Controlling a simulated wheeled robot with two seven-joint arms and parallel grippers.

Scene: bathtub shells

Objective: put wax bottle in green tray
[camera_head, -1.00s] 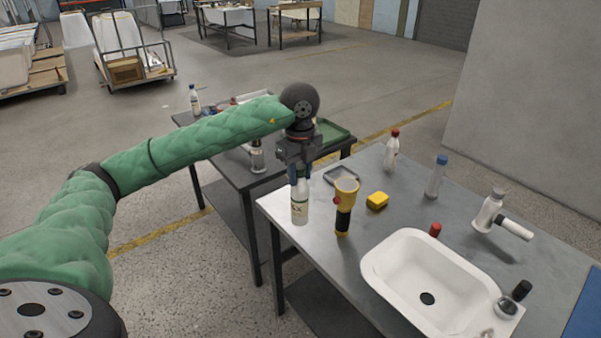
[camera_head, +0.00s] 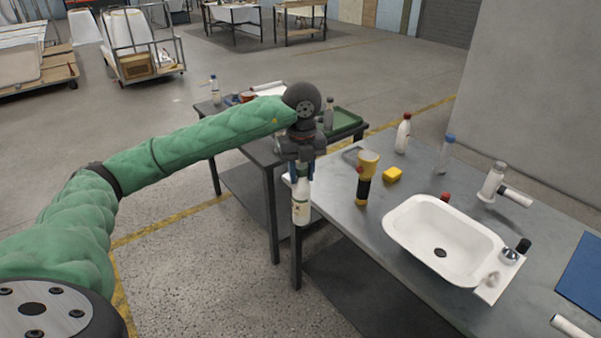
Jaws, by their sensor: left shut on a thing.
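My left gripper (camera_head: 302,170) is shut on the wax bottle (camera_head: 301,202), a white bottle with a printed label. The bottle hangs upright below the gripper, in front of the left edge of the near grey table (camera_head: 340,215). Its top is hidden by the fingers. The green tray (camera_head: 346,120) lies on the farther dark table (camera_head: 262,157), behind my gripper and wrist, which hide part of it. My right gripper is not in view.
A dark-grey bottle (camera_head: 328,114) stands beside the green tray. A gap separates the tables.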

